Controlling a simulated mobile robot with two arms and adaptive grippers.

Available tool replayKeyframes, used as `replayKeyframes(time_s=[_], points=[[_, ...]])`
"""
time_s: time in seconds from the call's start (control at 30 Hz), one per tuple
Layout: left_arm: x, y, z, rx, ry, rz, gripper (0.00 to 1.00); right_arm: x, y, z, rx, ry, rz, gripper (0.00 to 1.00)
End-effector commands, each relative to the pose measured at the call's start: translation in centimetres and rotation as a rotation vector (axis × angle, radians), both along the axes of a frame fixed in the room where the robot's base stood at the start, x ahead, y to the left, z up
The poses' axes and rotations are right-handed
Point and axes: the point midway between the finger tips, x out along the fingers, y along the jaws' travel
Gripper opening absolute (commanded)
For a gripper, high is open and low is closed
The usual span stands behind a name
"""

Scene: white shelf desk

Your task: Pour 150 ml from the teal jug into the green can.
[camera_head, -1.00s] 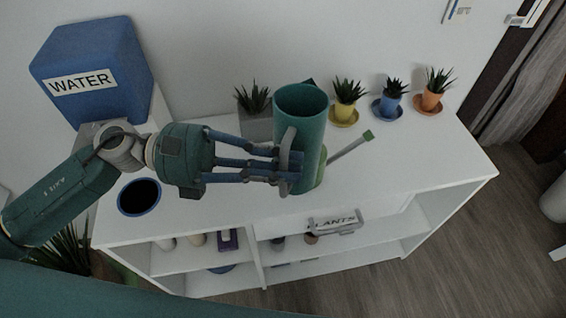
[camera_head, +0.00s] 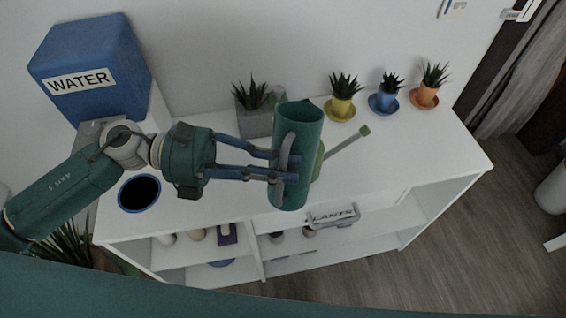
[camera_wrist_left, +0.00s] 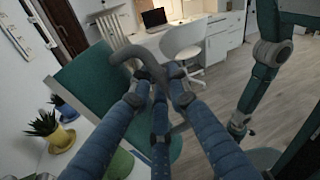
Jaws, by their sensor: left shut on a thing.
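The teal jug (camera_head: 297,135) is held in the air over the white desk. My left gripper (camera_head: 278,165) is shut on its grey handle, which also shows between the fingers in the left wrist view (camera_wrist_left: 142,60). The jug looks slightly tilted; its contents cannot be made out. The green can (camera_head: 319,160) stands behind and to the right of the jug, its body mostly hidden. Its long spout (camera_head: 347,145) points up and right. A green patch low in the left wrist view (camera_wrist_left: 118,165) looks like the can. My right gripper is not in view.
Small potted plants in yellow (camera_head: 342,107), blue (camera_head: 383,102) and orange (camera_head: 425,96) pots line the back edge. A grey planter (camera_head: 255,122) stands behind the jug. The blue water tank (camera_head: 95,70) and a dark-mouthed blue container (camera_head: 139,194) are at left. The right desktop is clear.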

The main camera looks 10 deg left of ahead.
Motion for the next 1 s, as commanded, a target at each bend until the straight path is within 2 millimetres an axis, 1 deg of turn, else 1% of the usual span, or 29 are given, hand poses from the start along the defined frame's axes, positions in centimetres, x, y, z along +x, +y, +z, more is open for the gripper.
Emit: replayKeyframes(time_s=[0.4,1.0], points=[[0.01,-0.01,-0.15,0.007,0.037,0.001,0.0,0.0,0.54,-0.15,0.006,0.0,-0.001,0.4],[0.0,-0.01,-0.48,0.014,0.077,0.001,0.0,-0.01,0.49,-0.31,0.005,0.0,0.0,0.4]])
